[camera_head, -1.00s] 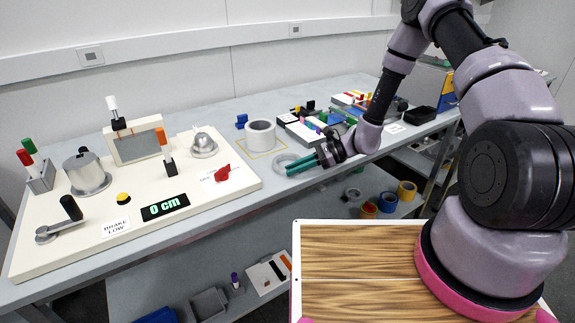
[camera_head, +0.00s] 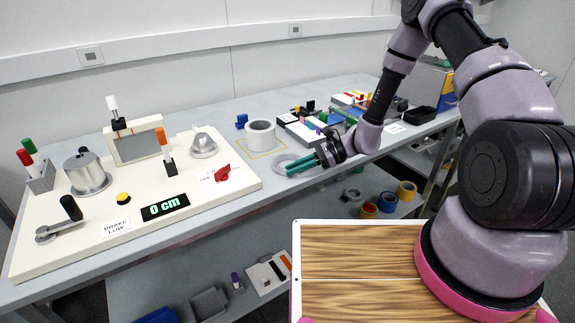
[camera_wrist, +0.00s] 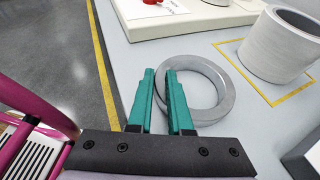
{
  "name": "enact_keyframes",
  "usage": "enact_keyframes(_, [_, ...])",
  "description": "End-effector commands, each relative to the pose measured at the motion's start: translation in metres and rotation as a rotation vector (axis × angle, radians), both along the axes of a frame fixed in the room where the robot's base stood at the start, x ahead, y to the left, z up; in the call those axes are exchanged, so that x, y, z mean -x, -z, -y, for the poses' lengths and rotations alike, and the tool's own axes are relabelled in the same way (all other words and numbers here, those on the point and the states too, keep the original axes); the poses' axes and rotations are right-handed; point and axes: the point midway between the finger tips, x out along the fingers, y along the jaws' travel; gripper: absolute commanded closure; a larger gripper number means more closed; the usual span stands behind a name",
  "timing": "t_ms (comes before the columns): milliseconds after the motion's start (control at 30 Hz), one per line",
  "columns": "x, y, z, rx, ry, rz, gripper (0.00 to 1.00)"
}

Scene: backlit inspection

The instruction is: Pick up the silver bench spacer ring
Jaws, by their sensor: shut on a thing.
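The silver bench spacer ring (camera_head: 283,159) is a flat grey ring at the front edge of the bench. It also shows in the wrist view (camera_wrist: 218,107), lying flat or very nearly so. My gripper (camera_head: 289,169) reaches in from the right with its teal fingers low over the bench. In the wrist view my gripper (camera_wrist: 160,74) is shut on the ring's near-left wall, one finger outside the ring and one inside its hole. The fingers hide part of that wall. I cannot tell any clear gap between ring and bench.
A wide white cylinder (camera_head: 261,136) stands in a yellow-outlined square just behind the ring. A cream control panel (camera_head: 245,183) lies to the left. Trays and small coloured parts sit to the right.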

Motion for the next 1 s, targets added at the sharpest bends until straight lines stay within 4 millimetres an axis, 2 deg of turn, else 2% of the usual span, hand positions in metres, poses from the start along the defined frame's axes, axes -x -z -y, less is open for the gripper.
enact_keyframes(367, [0.000, 0.002, 0.002, 0.006, -0.001, 0.000, 1.00])
enact_keyframes(567, [0.000, -0.008, 0.002, 0.005, 0.000, 0.001, 1.00])
enact_keyframes(1000, [0.000, -0.087, 0.001, 0.002, 0.000, 0.003, 1.00])
